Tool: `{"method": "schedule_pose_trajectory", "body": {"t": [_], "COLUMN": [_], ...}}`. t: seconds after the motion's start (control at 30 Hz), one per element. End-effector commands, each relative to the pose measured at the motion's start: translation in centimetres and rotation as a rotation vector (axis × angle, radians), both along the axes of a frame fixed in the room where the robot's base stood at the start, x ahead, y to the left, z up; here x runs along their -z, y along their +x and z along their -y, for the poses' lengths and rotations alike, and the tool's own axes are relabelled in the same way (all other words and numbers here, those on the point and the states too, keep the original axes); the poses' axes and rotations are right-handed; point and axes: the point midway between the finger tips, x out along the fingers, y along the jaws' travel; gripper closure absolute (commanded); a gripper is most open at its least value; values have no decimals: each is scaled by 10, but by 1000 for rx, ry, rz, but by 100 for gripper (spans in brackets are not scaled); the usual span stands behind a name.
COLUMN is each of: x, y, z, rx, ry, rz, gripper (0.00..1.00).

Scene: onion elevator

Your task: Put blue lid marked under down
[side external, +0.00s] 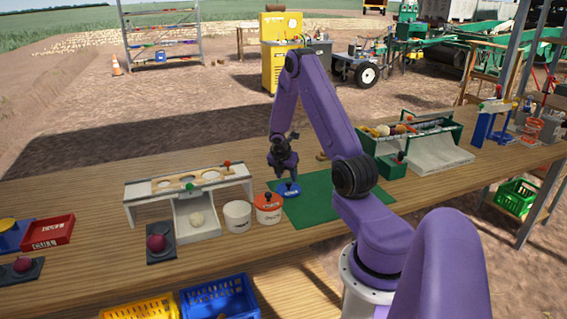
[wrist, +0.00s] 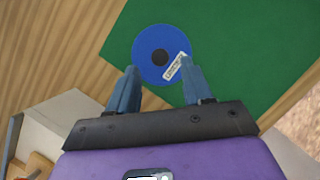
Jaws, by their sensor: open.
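The blue lid (side external: 288,189) is a round disc with a dark knob and a white label. It lies on the green mat (side external: 330,207) near the mat's left edge. In the wrist view the lid (wrist: 150,67) lies ahead of the fingertips, partly over the mat (wrist: 240,45). The label's words are too small to read surely. My gripper (side external: 285,170) points down just above the lid. In the wrist view my gripper (wrist: 160,78) is open, with its fingers apart and nothing between them; the right fingertip overlaps the lid's edge.
A container with an orange lid (side external: 268,208) and a white cup (side external: 237,215) stand just left of the mat. A white stand with round holes (side external: 188,185) is farther left. A green-edged sorting tray (side external: 420,145) stands behind right. The mat's right part is clear.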

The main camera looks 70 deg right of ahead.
Motion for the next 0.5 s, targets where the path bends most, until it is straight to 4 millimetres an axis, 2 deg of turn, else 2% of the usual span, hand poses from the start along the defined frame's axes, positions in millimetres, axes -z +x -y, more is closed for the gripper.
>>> {"method": "schedule_pose_trajectory", "body": {"t": [0.2, 0.5], "x": [-35, -67], "y": [1, 0], "z": [-14, -28], "rx": [0, 1], "ry": [-3, -1], "rz": [3, 1], "gripper": [50, 50]}}
